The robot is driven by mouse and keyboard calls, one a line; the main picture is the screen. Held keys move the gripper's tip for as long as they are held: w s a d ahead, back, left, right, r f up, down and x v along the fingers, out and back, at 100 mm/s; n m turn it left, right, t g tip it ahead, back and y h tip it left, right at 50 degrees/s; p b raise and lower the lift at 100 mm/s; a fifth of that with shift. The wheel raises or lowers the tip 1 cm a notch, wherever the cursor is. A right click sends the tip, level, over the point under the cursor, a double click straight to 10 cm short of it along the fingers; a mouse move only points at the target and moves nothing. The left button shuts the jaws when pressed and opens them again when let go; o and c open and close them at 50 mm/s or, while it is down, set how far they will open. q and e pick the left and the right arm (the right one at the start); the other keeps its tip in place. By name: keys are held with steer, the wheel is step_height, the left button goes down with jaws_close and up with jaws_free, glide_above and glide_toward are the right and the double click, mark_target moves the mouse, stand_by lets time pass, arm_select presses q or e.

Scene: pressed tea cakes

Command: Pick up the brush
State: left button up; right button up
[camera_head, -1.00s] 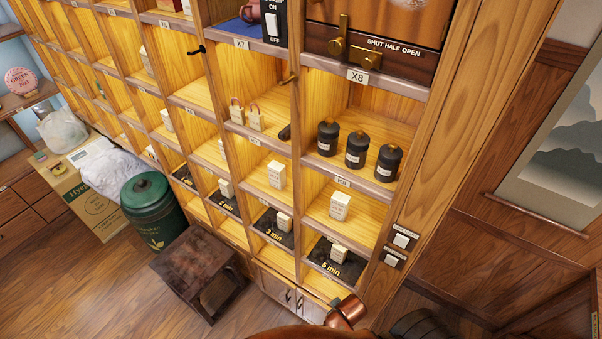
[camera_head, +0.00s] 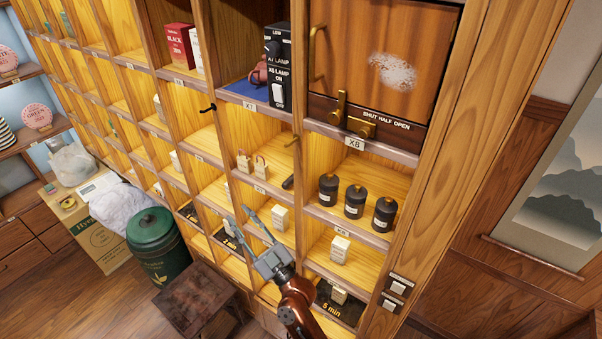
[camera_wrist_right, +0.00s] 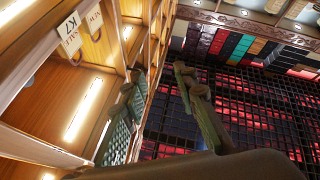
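No thing is clearly recognisable as the brush. A small dark object (camera_head: 288,182) lies at the right end of a shelf cell, beside two small tagged packets; it is too small to tell what it is. My right gripper (camera_head: 237,214) is in front of the lower shelf cells, left of and below that object, pointing up and to the left. Its two fingers are apart with nothing between them; they also show spread in the right wrist view (camera_wrist_right: 160,85). My left gripper is out of view.
The wooden cabinet has a door (camera_head: 395,72) with a pale patch above cell X8. Three black jars (camera_head: 355,202) stand below it. A black lamp switch box (camera_head: 278,75) stands in cell X7. A green canister (camera_head: 157,245) and a dark stool (camera_head: 196,300) stand on the floor.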

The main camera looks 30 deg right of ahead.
mark_target(291, 179)
steer(key=d+r+m+g+h, duration=0.2)
steer(key=d+r+m+h, duration=0.25)
steer(key=m+h, duration=0.65)
steer(key=d+r+m+g+h, duration=0.35)
steer(key=r+m+h, duration=0.35)
steer(key=h, duration=0.6)
step_height(291, 179, down, 10)
steer(key=m+g+y, duration=0.2)
steer(key=m+g, duration=0.2)
steer(key=g, duration=0.7)
steer(key=p+x, duration=0.1)
steer(key=x, duration=0.3)
steer(key=p+x, duration=0.1)
steer(key=x, duration=0.3)
steer(key=p+x, duration=0.1)
steer(key=x, duration=0.3)
steer(key=shift+w+d+f, duration=0.2)
steer(key=shift+w+f, duration=0.1)
steer(key=shift+w, duration=0.1)
steer(key=shift+a, duration=0.1)
steer(key=shift+a, duration=0.1)
steer(key=shift+c, duration=0.4)
jaws_close()
